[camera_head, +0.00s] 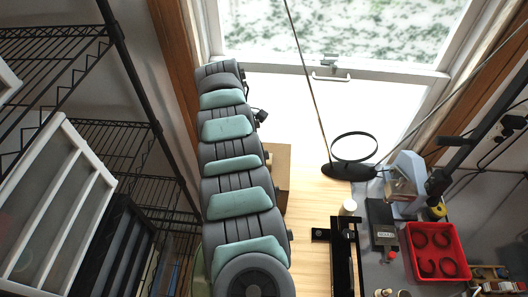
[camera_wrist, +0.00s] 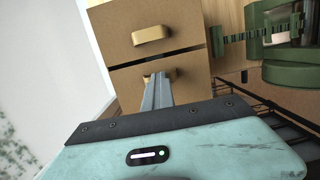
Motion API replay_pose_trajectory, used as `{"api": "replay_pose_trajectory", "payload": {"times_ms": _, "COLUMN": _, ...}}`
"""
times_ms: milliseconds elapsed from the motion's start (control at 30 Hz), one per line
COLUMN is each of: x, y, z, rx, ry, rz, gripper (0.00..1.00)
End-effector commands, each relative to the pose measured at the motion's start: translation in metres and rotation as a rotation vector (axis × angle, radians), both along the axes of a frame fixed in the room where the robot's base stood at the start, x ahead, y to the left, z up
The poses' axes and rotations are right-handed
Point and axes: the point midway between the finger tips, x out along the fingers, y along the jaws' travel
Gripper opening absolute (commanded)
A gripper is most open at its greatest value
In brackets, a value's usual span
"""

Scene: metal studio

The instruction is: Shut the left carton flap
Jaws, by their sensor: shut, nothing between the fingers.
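A brown carton-like box (camera_wrist: 185,55) stands ahead of my gripper in the wrist view. Its face has two panels, split by a dark gap, each with a tan handle; the upper handle (camera_wrist: 153,35) is clear, the lower one is partly behind my fingers. I cannot make out a separate left flap. In the head view only a brown edge of a box (camera_head: 279,165) shows behind my arm. My gripper (camera_wrist: 158,77) is shut and empty, its grey fingers pointing at the lower panel. Whether they touch it I cannot tell. The head view hides my gripper.
A green device (camera_wrist: 285,40) stands right of the box in the wrist view. In the head view, dark wire shelving (camera_head: 75,50) lines the left, a black hoop stand (camera_head: 345,171) is on the wooden surface, and a red tray (camera_head: 464,262) with black rings is at right.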

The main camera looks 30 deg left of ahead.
Motion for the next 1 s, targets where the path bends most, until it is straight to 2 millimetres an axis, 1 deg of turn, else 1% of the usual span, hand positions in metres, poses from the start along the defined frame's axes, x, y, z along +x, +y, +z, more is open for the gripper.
{"api": "replay_pose_trajectory", "payload": {"times_ms": 67, "x": -0.002, "y": 0.004, "z": -0.001, "rx": 0.008, "ry": 0.005, "rz": 0.006, "gripper": 0.0}}
{"api": "replay_pose_trajectory", "payload": {"times_ms": 367, "x": -0.002, "y": 0.003, "z": -0.002, "rx": 0.007, "ry": 0.005, "rz": 0.006, "gripper": 0.0}}
{"api": "replay_pose_trajectory", "payload": {"times_ms": 567, "x": -0.004, "y": 0.008, "z": -0.001, "rx": 0.008, "ry": 0.003, "rz": 0.006, "gripper": 0.0}}
{"api": "replay_pose_trajectory", "payload": {"times_ms": 867, "x": -0.008, "y": 0.017, "z": 0.005, "rx": 0.007, "ry": 0.001, "rz": 0.006, "gripper": 0.0}}
{"api": "replay_pose_trajectory", "payload": {"times_ms": 1000, "x": -0.007, "y": 0.017, "z": 0.015, "rx": 0.007, "ry": 0.0, "rz": 0.004, "gripper": 0.0}}
